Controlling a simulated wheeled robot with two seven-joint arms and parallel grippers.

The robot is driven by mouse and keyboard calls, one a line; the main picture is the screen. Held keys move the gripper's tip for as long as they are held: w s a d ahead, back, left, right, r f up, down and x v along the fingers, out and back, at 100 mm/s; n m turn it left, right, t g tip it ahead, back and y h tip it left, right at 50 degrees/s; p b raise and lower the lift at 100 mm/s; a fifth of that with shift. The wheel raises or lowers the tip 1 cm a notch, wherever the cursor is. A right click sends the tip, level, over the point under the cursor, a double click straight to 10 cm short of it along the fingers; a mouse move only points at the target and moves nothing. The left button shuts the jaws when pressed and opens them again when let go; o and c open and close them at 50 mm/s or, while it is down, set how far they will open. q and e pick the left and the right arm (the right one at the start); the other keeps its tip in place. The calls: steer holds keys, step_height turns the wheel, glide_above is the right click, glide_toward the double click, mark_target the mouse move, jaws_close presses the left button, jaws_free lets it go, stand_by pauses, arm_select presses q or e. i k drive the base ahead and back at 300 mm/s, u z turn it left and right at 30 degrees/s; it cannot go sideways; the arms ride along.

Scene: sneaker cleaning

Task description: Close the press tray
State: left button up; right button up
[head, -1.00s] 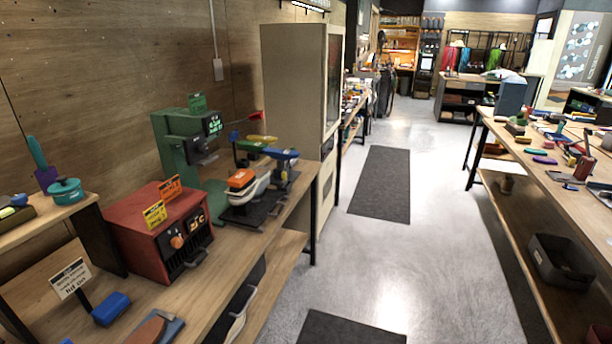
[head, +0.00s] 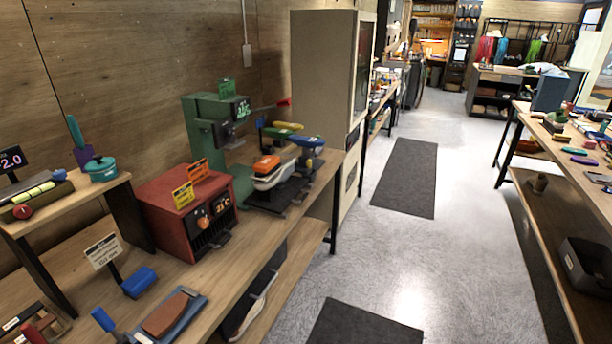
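A green press (head: 204,138) with a small display stands on the left workbench against the wood wall. A dark tray (head: 264,203) extends from its base toward the bench's front edge. A white shoe form with an orange block (head: 266,165) on top sits on the tray. A lever with a red tip reaches out from the press's right side. Whether the tray is slid out or in is hard to judge from this distance. Neither of my grippers is in view.
A red box with a dial (head: 184,214) stands left of the press. A tall beige cabinet (head: 322,80) stands beyond the bench. The floor aisle with dark mats (head: 405,177) is clear. Another bench (head: 575,185) lines the right side.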

mark_target(274, 193)
steer(key=z, duration=0.25)
steer(key=i, duration=0.85)
steer(key=u, duration=0.75)
steer(key=i, duration=0.95)
steer(key=u, duration=0.85)
